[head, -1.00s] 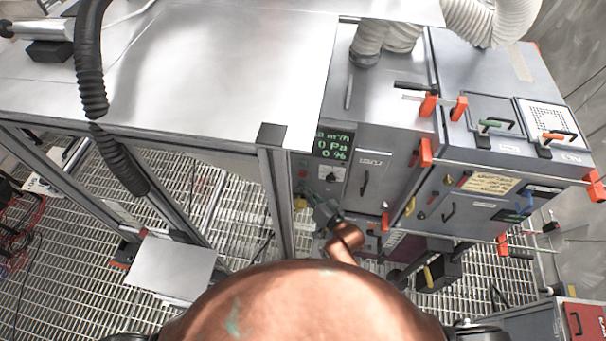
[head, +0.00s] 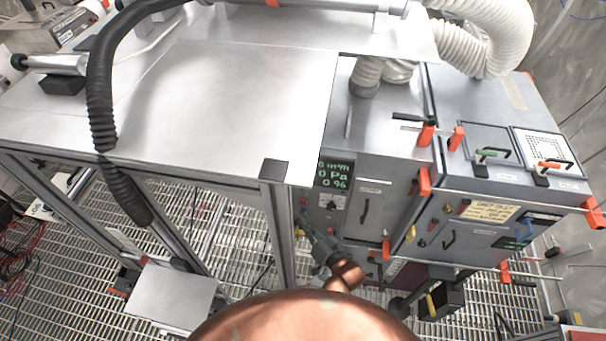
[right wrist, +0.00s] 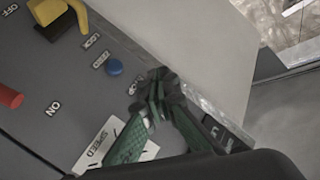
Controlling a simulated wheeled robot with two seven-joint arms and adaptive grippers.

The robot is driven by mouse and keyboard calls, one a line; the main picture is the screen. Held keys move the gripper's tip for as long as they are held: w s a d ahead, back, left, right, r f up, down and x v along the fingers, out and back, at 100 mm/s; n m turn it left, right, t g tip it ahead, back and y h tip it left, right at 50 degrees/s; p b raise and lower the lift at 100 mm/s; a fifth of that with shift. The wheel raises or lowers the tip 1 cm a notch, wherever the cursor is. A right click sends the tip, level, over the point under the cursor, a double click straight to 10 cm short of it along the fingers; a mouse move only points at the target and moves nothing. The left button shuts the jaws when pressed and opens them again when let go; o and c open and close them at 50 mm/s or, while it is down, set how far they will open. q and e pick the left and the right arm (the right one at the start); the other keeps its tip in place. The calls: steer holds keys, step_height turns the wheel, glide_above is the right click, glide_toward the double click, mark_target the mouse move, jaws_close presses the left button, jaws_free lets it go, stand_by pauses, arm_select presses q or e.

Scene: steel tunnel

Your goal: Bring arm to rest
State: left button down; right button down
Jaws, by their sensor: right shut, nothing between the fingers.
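My right gripper (head: 306,226) is in front of the lower left part of the grey cabinet's control panel, at the end of my copper-coloured arm. In the right wrist view, its dark green fingers (right wrist: 160,90) come together at their tips, shut with nothing held. They lie over the panel beside a white SPEED label (right wrist: 110,148) and partly hide it. Whether the fingertips touch the panel is not clear. My left gripper and arm are not in view.
The grey cabinet (head: 372,210) carries a lit green display (head: 333,174). A steel table (head: 230,90) stands left; a small plate (head: 172,295) sits low.

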steer(key=s+d+f+g+h+b, duration=0.25)
steer(key=s+d+f, duration=0.3)
steer(key=f, duration=0.95)
steer(key=s+d+f+g+h+b, duration=0.15)
steer(key=s+d+f+b, duration=0.45)
steer(key=f, duration=0.8)
steer(key=s+d+f+g+h+b, duration=0.15)
steer(key=s+d+f, duration=0.25)
steer(key=d+f, duration=0.75)
steer(key=s+d+f+g+h+b, duration=0.1)
steer(key=s+d+f+g+b, duration=0.1)
steer(key=s+f, duration=0.7)
steer(key=s+d+f+n+g+h+b, duration=0.1)
steer(key=s+d+f+g+b, duration=0.1)
steer(key=s+f, duration=0.7)
steer(key=s+d+f+n+g+h+b, duration=0.1)
steer(key=s+d+f, duration=0.5)
steer(key=s, duration=1.2)
step_height(320, 180, down, 3)
steer(key=g+h+b, duration=0.1)
steer(key=g+b, duration=0.1)
steer(key=b, duration=0.1)
